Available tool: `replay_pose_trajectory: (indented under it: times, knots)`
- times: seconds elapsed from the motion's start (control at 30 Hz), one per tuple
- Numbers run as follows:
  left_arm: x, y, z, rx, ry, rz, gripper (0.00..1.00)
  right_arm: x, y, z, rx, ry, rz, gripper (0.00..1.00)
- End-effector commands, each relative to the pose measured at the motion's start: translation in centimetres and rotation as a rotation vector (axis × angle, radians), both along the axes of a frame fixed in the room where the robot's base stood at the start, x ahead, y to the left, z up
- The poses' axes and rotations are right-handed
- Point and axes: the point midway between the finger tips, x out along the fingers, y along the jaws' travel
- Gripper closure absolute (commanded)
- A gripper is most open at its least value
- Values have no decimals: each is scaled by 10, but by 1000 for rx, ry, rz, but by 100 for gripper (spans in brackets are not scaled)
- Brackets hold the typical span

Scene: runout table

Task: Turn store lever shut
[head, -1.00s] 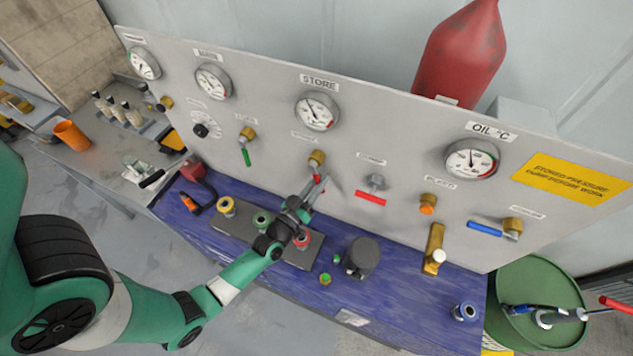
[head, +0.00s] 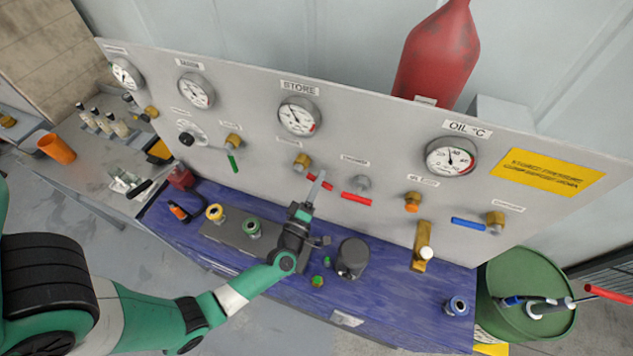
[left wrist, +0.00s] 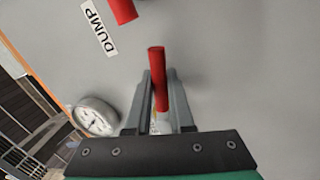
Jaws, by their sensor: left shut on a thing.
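The store lever has a red handle (head: 327,185) on a brass valve (head: 302,161) below the STORE gauge (head: 299,117). The handle slants down and to the right from the valve. My left gripper (head: 317,183) is shut on this handle, in front of the panel. In the left wrist view the red handle (left wrist: 157,70) stands between the two grey fingers (left wrist: 160,95) and sticks out past their tips. The fingers partly cover the handle in the head view. My right gripper is not in view.
Close to the right is another red lever (head: 356,198); a label reading DUMP (left wrist: 98,28) shows in the wrist view. A green lever (head: 233,164) is to the left, a blue one (head: 468,224) to the right. A dark cylinder (head: 352,258) stands on the blue bench top (head: 390,300).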

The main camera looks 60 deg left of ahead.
Motion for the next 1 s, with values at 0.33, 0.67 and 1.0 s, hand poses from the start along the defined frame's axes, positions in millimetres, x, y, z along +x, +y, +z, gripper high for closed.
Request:
replay_pose_trajectory:
  times: [0.33, 0.67, 1.0]
  knots:
    - [2, -2, 15, -159, -154, 0, 100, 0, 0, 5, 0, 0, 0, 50]
    - [2, -2, 20, -211, -206, 1, 100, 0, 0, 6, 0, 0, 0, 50]
    - [2, -2, 20, -214, -210, 1, 100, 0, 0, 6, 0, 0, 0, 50]
